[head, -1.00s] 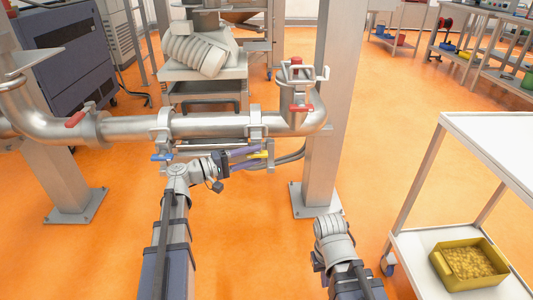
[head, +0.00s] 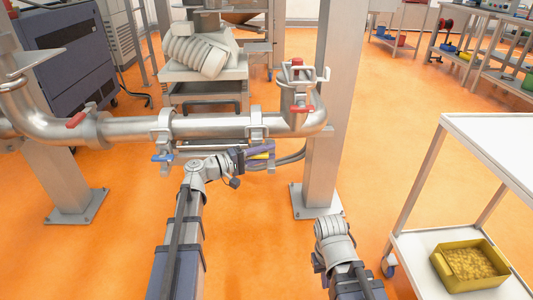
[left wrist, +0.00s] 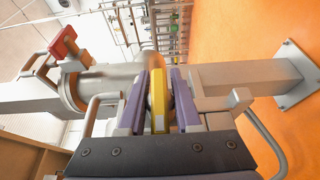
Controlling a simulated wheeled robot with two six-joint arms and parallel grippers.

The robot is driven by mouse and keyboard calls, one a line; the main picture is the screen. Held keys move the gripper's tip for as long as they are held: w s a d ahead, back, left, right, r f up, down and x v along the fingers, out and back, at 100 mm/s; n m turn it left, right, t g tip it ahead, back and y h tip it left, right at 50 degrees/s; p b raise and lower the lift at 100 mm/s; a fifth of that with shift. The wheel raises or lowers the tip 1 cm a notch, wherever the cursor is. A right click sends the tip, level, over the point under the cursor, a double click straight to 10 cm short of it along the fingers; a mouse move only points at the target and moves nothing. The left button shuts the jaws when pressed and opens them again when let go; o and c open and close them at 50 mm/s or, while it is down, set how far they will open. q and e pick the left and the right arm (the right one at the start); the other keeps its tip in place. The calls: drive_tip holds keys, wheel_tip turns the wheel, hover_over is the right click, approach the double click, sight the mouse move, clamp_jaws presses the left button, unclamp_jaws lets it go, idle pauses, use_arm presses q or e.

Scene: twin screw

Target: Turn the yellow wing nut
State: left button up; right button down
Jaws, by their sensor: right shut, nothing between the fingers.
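The yellow wing nut (head: 262,154) is at the lower pipe bracket, below the horizontal pipe and left of the post. In the left wrist view the yellow wing nut (left wrist: 158,101) stands between two purple fingers. My left gripper (head: 258,152) has one finger on each side of it; in the left wrist view the left gripper (left wrist: 159,100) sits very close to its sides. I cannot tell whether both fingers touch it. A blue wing nut (head: 162,158) is on the bracket farther left. Of my right arm only the folded wrist shows at lower middle; its fingers are hidden.
A steel pipe (head: 212,127) with red-handled valves (head: 75,119) runs above the left gripper. A white cart (head: 490,135) holds a yellow bin (head: 440,264) at right. The orange floor is otherwise clear nearby.

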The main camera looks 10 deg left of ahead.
use_arm(q)
clamp_jaws()
